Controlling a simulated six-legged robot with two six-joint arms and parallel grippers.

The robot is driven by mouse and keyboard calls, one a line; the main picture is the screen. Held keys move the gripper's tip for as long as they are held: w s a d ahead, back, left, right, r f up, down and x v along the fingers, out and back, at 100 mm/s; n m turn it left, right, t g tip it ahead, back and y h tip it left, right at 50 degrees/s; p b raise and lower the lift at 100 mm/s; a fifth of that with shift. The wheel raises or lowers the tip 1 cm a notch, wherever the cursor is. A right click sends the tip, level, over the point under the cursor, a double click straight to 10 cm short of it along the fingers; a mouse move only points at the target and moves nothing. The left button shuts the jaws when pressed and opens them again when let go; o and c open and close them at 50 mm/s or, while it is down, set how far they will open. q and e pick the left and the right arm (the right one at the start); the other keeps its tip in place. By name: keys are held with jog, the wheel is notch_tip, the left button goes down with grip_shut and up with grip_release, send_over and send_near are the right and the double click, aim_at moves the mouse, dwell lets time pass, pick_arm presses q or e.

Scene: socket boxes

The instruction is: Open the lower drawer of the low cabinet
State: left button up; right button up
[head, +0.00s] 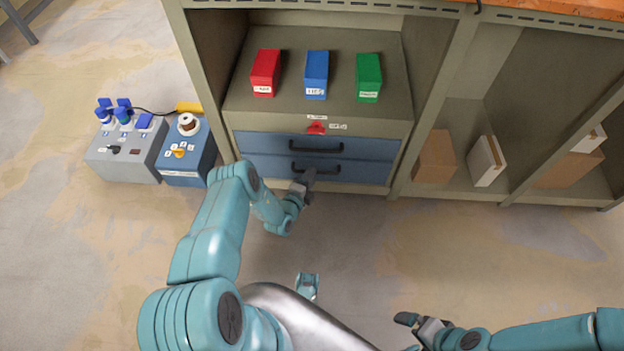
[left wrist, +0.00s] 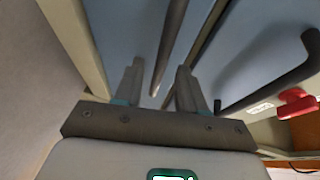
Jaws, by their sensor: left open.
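The low cabinet (head: 410,128) has two blue drawers, both looking closed. The lower drawer (head: 365,173) has a dark bar handle (head: 325,172). The upper drawer (head: 265,143) is just above it, with its own handle (head: 316,149). My left gripper (head: 303,184) is at the left part of the lower handle in the head view. In the left wrist view its open fingers (left wrist: 158,88) lie on either side of a dark bar (left wrist: 170,45), apparently the lower handle. Contact cannot be told. My right gripper (head: 420,322) is away from the cabinet at the lower right; its jaw opening is unclear.
Red (head: 265,72), blue (head: 316,73) and green (head: 368,76) boxes stand on the shelf above the drawers. A red knob (head: 316,128) sits above the upper handle. Control boxes (head: 125,150) stand on the floor at left.

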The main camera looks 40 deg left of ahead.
pick_arm(q)
jog(key=shift+w, duration=0.55)
jog(key=shift+c, duration=0.3)
grip_shut()
jog(key=shift+s+f, duration=0.1)
jog(key=shift+s, duration=0.1)
